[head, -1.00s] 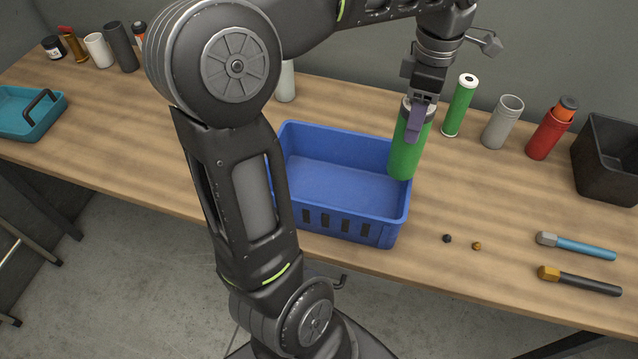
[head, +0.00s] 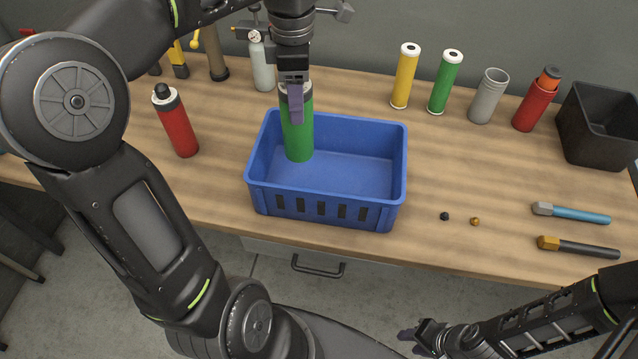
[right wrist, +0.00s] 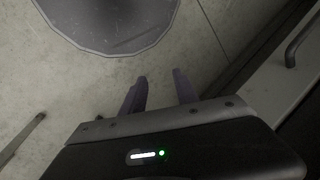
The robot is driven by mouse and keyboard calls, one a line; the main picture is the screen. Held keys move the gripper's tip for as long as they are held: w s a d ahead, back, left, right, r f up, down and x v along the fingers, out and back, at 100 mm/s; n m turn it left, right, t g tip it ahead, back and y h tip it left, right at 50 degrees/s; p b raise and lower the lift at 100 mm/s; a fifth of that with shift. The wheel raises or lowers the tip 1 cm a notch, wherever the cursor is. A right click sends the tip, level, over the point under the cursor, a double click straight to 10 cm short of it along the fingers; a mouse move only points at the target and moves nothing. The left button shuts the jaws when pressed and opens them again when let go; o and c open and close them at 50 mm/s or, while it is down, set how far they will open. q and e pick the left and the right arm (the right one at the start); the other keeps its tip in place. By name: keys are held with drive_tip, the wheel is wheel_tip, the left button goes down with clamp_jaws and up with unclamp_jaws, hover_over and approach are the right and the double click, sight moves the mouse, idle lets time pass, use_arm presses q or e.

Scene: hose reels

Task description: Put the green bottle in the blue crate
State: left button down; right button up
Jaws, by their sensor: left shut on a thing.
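The green bottle (head: 297,135) is upright, with a grey top. My left gripper (head: 295,108) is shut on its upper part. The bottle is over the left part of the blue crate (head: 325,211), its lower end below the back rim's line in the head view. I cannot tell whether its base touches the crate floor. The rest of the crate is empty. My right gripper (head: 408,341) is low in front of the table, away from the crate. Its two fingers show apart and empty in the right wrist view (right wrist: 160,92).
A red bottle (head: 177,123) stands left of the crate. A grey bottle (head: 263,66) stands behind. Yellow (head: 405,77) and green (head: 445,83) tubes, a grey cup (head: 488,97) and a black bin (head: 597,130) stand right. Two hammer-like tools lie at the front right.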

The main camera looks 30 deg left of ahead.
drive_tip(key=o, duration=0.3)
drive_tip(key=shift+o, duration=0.8)
drive_tip(key=shift+f, duration=0.25)
drive_tip(key=o, duration=0.3)
drive_tip(key=shift+w+f+b, duration=0.15)
drive_tip(key=shift+f+b, duration=0.6)
drive_tip(key=shift+b, duration=0.35)
use_arm(q)
wheel_tip(320, 180, down, 6)
drive_tip(key=shift+r+p, duration=0.2)
drive_tip(key=shift+p, duration=0.25)
use_arm(e)
drive_tip(key=shift+o, duration=1.1)
drive_tip(key=shift+r, duration=0.45)
use_arm(q)
drive_tip(key=shift+f, duration=0.35)
